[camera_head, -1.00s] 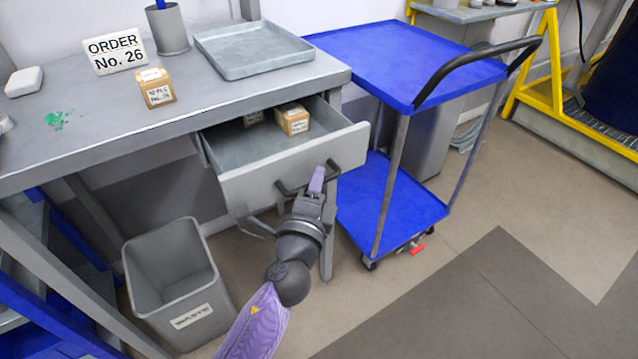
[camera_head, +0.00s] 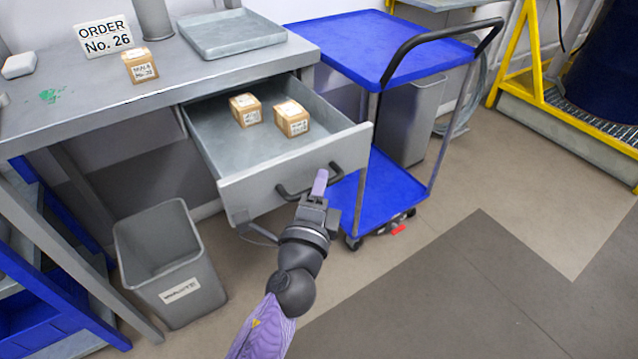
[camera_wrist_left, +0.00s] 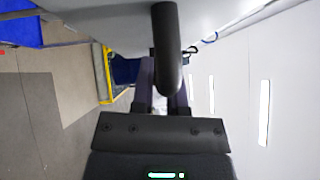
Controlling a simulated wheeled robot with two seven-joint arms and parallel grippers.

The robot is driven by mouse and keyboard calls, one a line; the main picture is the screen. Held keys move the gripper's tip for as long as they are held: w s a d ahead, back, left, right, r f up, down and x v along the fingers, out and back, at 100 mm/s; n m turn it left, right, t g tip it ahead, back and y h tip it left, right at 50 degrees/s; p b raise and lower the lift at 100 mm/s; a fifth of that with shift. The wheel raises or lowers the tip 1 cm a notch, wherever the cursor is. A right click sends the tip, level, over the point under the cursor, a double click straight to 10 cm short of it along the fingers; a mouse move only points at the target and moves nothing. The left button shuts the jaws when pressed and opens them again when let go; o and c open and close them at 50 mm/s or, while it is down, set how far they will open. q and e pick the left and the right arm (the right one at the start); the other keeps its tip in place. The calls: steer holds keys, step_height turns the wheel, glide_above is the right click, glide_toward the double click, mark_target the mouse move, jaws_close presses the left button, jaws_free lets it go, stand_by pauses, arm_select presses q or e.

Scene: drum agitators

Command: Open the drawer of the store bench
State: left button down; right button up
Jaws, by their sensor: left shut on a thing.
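The store bench (camera_head: 85,103) stands at the left with its grey drawer (camera_head: 290,178) pulled well out. Two small labelled cardboard boxes, one at the left (camera_head: 245,110) and one at the right (camera_head: 291,119), lie inside the drawer. My left gripper (camera_head: 319,186) is at the drawer front, shut on the dark bar handle (camera_head: 292,191). In the left wrist view the handle (camera_wrist_left: 166,50) runs between the two fingers, close to the drawer front (camera_wrist_left: 215,15). My right gripper is not in view.
A blue trolley (camera_head: 375,45) with a black push handle stands right of the drawer. A grey waste bin (camera_head: 170,262) stands on the floor below left. A tray (camera_head: 231,34) and another box (camera_head: 140,67) sit on the bench top. The floor in front is clear.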

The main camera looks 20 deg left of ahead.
arm_select(q)
steer(key=c, duration=0.7)
jaws_free()
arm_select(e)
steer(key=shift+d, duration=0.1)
arm_select(q)
steer(key=shift+o, duration=0.2)
steer(key=shift+s+f, duration=0.15)
steer(key=shift+s, duration=0.2)
steer(key=s+d+f+b, duration=0.1)
steer(key=s+b, duration=0.2)
steer(key=s, duration=0.6)
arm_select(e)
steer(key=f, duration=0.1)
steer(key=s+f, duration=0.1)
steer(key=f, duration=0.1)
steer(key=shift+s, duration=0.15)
arm_select(q)
steer(key=shift+s, duration=0.1)
